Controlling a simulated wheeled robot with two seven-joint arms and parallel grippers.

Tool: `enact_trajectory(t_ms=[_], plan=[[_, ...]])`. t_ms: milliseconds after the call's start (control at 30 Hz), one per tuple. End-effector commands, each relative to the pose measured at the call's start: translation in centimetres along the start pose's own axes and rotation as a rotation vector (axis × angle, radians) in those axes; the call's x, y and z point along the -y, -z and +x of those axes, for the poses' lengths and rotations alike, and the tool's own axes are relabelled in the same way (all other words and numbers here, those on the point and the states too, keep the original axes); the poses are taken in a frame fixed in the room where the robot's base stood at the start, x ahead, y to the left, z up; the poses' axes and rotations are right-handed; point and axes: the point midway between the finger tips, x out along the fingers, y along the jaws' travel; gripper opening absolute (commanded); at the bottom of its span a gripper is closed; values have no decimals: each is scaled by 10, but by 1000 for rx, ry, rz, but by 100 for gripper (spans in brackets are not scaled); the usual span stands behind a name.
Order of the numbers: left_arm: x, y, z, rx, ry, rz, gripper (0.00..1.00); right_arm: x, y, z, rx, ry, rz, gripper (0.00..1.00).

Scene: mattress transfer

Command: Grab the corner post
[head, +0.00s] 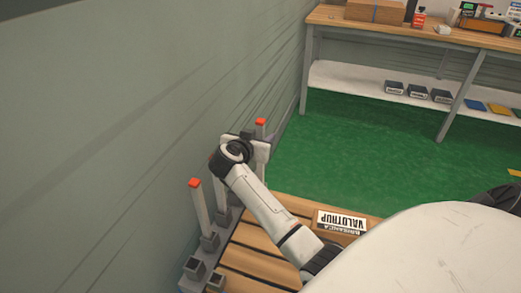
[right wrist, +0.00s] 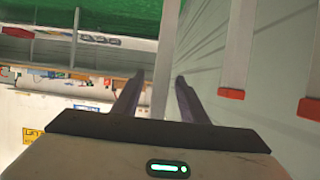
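Several pale grey posts with red caps stand along the wall side of a wooden pallet. The far corner post (head: 260,123) is partly hidden behind my right gripper (head: 258,142). In the right wrist view, a pale post (right wrist: 168,45) runs between the two dark fingers of my right gripper (right wrist: 158,78). The fingers are apart, with a gap on each side of the post. The cap of that post is hidden behind the gripper body. Two other posts, the first (right wrist: 238,50) and the second (right wrist: 312,70), show to the right. My left gripper is out of view.
The slatted wooden pallet (head: 255,262) carries a VALDTROP label (head: 341,222). A grey-green wall (head: 130,130) runs close along the left. Green floor (head: 345,145) is clear behind the pallet. A workbench (head: 400,33) with bins on its lower shelf stands at the back.

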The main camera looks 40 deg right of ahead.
Motion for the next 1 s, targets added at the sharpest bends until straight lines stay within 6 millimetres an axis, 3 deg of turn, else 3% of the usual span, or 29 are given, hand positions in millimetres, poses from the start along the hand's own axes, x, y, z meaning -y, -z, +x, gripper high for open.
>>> enact_trajectory(t_ms=[133,367,767,1000], plan=[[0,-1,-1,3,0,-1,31,0,0,0,0,0,0,37],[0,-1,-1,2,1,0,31,0,0,-1,0,1,0,0],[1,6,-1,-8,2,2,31,1,4,-2,-2,1,2,0],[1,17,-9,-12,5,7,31,1,43,-19,-4,3,7,0]])
